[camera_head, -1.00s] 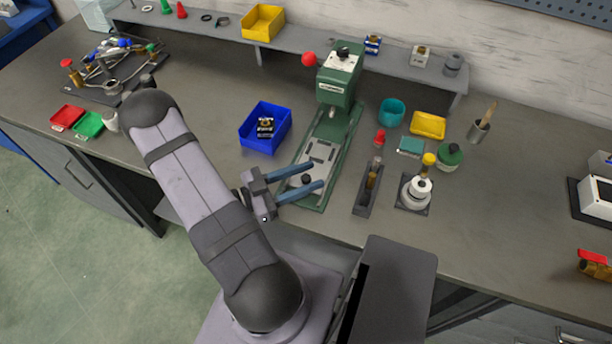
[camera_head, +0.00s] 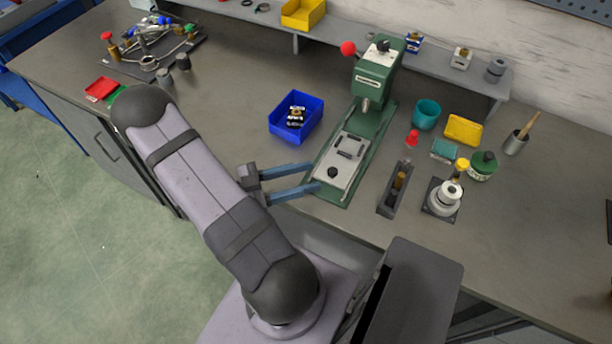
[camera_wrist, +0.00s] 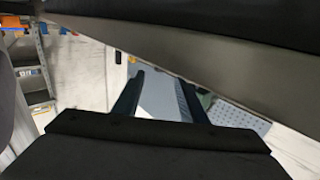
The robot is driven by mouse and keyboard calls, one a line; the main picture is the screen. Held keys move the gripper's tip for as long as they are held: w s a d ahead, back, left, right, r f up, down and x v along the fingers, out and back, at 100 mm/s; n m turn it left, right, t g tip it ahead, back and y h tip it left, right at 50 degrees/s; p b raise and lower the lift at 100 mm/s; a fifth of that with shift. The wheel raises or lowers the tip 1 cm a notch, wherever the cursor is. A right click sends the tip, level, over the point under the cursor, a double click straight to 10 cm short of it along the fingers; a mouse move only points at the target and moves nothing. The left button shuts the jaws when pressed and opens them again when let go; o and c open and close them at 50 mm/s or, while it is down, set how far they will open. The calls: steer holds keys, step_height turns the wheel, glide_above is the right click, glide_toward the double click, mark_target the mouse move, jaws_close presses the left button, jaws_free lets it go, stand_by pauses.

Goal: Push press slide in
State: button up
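The green press (camera_head: 383,75) stands on the bench, with a red ball on its lever. Its light grey slide plate (camera_head: 352,152) lies on the green base (camera_head: 384,140), with the far end close to the ram. A black knob (camera_head: 332,172) sits on the plate's near end. My gripper (camera_head: 315,178) is open, its two blue fingers pointing right towards the knob, with the tips at the base's left edge. Nothing shows between the fingers. In the wrist view the gripper (camera_wrist: 160,90) also shows parted fingers; the slide cannot be made out there.
A blue bin (camera_head: 284,128) with small parts stands left of the press. Right of it are a dark narrow holder (camera_head: 385,205), a white round piece (camera_head: 446,196) on a dark plate, a teal cup (camera_head: 426,114) and a yellow tray (camera_head: 463,130). A grey shelf (camera_head: 340,43) runs behind.

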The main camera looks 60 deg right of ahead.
steer(key=w+d+r+m+t+y+p, duration=0.25)
steer(key=w+d+r+m+p, duration=0.25)
steer(key=w+r+m+p, duration=0.45)
steer(key=w+d+r+n+t+h+b, duration=0.1)
steer(key=w+d+r+n+t+b, duration=0.2)
steer(key=w+d+t, duration=0.5)
steer(key=w+d+r+t+h+b, duration=0.1)
steer(key=w+d+r+t+b, duration=0.1)
steer(key=w+d+r+t, duration=0.45)
steer(key=n+g+y+b, duration=0.45)
steer(key=n+y, duration=0.25)
steer(key=y, duration=0.5)
glide_above(333, 170)
steer(key=shift+m, duration=0.25)
step_height(333, 170, down, 10)
steer(key=shift+s+a+r+b, duration=0.15)
steer(key=shift+r+b, duration=0.1)
steer(key=shift+b, duration=0.15)
steer(key=shift+f, duration=3.7)
